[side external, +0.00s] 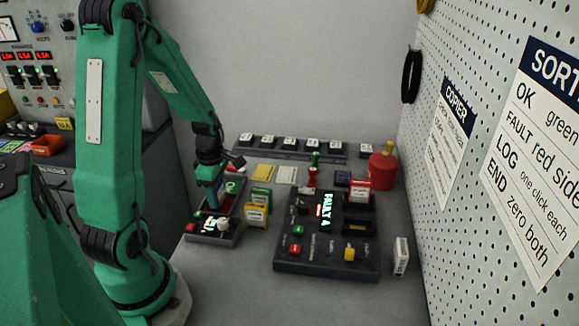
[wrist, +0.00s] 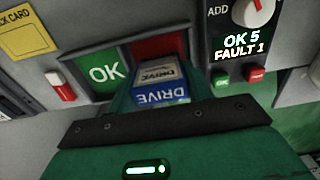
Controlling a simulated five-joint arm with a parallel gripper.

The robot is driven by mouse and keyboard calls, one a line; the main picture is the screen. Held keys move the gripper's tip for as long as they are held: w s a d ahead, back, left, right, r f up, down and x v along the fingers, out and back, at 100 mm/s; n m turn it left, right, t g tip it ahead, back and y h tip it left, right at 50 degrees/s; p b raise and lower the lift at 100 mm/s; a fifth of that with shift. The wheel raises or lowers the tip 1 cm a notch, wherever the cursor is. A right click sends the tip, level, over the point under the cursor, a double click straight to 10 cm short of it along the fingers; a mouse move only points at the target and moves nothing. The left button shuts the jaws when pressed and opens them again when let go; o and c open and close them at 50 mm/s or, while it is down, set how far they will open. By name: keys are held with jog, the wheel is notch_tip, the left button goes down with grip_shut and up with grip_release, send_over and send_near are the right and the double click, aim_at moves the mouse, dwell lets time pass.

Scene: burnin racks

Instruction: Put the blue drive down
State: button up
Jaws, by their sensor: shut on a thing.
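A blue drive (wrist: 162,92) with a pale label reading DRIVE is held in my gripper (wrist: 160,75) in the wrist view. My gripper is shut on it. The drive is over the sorting tray, near the line between its green OK side (wrist: 104,71) and its red side (wrist: 145,48). I cannot tell whether it touches the tray floor. In the side view my gripper (side external: 212,190) points down at the tray, and the blue drive is not clearly visible there.
A counter box (side external: 214,228) with a knob stands in front of the tray; its display reads OK 5, FAULT 1. Yellow (side external: 256,214) and green drives stand right of it. The dark copier (side external: 325,262) shows FAULT and holds a red drive (side external: 360,190). A white drive (side external: 401,256) stands beside the copier.

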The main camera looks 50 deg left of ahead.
jog(key=shift+f, duration=0.1)
jog(key=o, duration=1.1)
notch_tip(320, 180, up, 12)
dwell(0.4)
jog(key=shift+d, duration=0.1)
dwell(0.4)
jog(key=s+d+r+m+t, duration=0.1)
jog(key=d+r+m, duration=0.4)
jog(key=d+m, duration=0.5)
jog(key=s+d+r+m+t, duration=0.2)
jog(key=d+r+m+t, duration=0.2)
jog(key=d+m, duration=0.6)
jog(key=shift+s+r+m+t, duration=0.3)
jog(key=shift+r+m, duration=0.15)
jog(key=shift+m, duration=3.05)
